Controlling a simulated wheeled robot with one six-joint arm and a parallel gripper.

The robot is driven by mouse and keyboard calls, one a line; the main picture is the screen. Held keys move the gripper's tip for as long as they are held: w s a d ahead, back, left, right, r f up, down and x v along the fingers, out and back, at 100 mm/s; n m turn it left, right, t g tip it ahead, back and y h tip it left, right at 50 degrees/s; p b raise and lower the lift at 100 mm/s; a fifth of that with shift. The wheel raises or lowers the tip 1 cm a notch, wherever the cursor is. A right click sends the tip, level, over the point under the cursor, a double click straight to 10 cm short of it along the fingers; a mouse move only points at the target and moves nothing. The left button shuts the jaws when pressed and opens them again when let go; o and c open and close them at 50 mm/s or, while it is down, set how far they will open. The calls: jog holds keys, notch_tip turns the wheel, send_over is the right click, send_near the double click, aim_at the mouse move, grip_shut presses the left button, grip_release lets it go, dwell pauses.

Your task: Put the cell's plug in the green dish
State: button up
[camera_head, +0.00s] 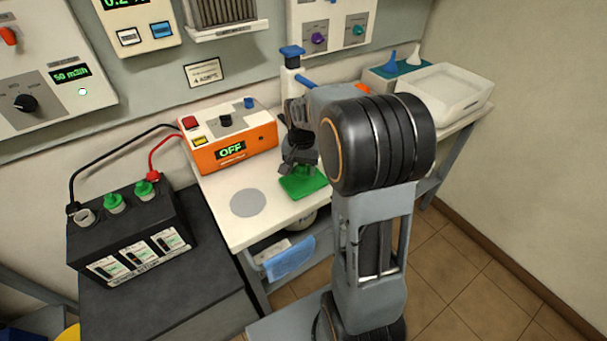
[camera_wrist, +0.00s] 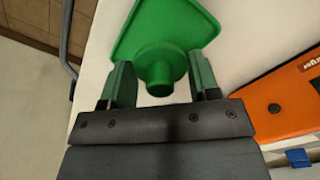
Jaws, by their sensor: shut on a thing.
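My gripper (camera_head: 301,164) is over the green dish (camera_head: 297,188), a flat green square on the white bench. It is shut on a green plug (camera_wrist: 160,65), which shows between the two fingers (camera_wrist: 162,85) in the wrist view. The plug overlaps the green dish (camera_wrist: 203,27); I cannot tell whether it touches the dish or is just above it. On the black battery (camera_head: 130,232) at the left, the leftmost cell has an open pale port (camera_head: 85,216). The other two cells carry green plugs (camera_head: 114,202) (camera_head: 145,190).
An orange charger (camera_head: 232,143) reading OFF stands behind the dish to the left, with red and black leads to the battery. A grey disc (camera_head: 248,203) marks clear bench left of the dish. A white tub (camera_head: 445,92) stands at the right end.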

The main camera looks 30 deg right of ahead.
aim_at(304, 182)
jog(key=shift+w+d+f, duration=0.2)
jog(key=shift+f, duration=0.15)
jog(key=f, duration=0.3)
jog(key=shift+w+d, duration=0.25)
jog(key=shift+d, duration=0.1)
jog(key=shift+f, duration=0.5)
jog(key=shift+f, duration=0.1)
jog(key=shift+f, duration=0.15)
jog(key=o, duration=0.6)
